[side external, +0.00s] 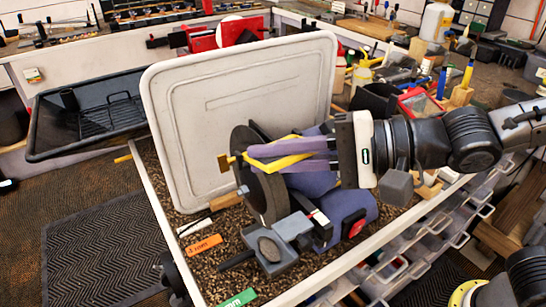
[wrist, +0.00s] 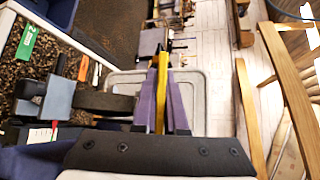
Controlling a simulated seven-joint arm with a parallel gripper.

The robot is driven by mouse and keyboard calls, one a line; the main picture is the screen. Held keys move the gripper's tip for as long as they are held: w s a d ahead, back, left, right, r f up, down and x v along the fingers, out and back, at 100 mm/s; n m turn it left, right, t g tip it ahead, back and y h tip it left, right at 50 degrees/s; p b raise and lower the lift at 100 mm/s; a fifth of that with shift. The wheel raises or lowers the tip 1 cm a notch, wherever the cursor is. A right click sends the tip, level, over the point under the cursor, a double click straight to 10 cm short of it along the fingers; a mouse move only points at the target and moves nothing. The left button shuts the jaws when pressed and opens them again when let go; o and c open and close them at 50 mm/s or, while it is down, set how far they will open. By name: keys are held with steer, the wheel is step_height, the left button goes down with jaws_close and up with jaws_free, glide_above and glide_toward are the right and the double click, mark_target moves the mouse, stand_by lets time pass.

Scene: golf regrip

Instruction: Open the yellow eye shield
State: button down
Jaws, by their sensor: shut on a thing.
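The yellow eye shield (side external: 280,163) is a thin yellow piece beside the dark grinding wheel (side external: 264,192) of a blue bench grinder (side external: 347,207). My gripper (side external: 268,153) reaches in from the right, and its purple fingers are closed on the shield. In the wrist view the shield (wrist: 162,95) shows as a yellow strip running lengthwise between the two fingers (wrist: 163,75). The fingers and my wrist hide part of the shield and grinder, so how its mount is attached cannot be made out.
A large pale upright panel (side external: 240,100) stands close behind the grinder. A grey tool rest (side external: 270,247) sits in front of the wheel. Orange (side external: 203,244) and green (side external: 238,299) labelled pieces lie on the gravel-like bed. A black tray (side external: 85,118) is at left.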

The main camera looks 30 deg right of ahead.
steer(key=shift+r, duration=0.1)
stand_by(0.3)
steer(key=c, duration=1)
jaws_free()
steer(key=shift+o, duration=0.2)
steer(key=v, duration=0.7)
steer(key=shift+d, duration=0.2)
steer(key=shift+s+r, duration=0.1)
steer(key=shift+r, duration=0.05)
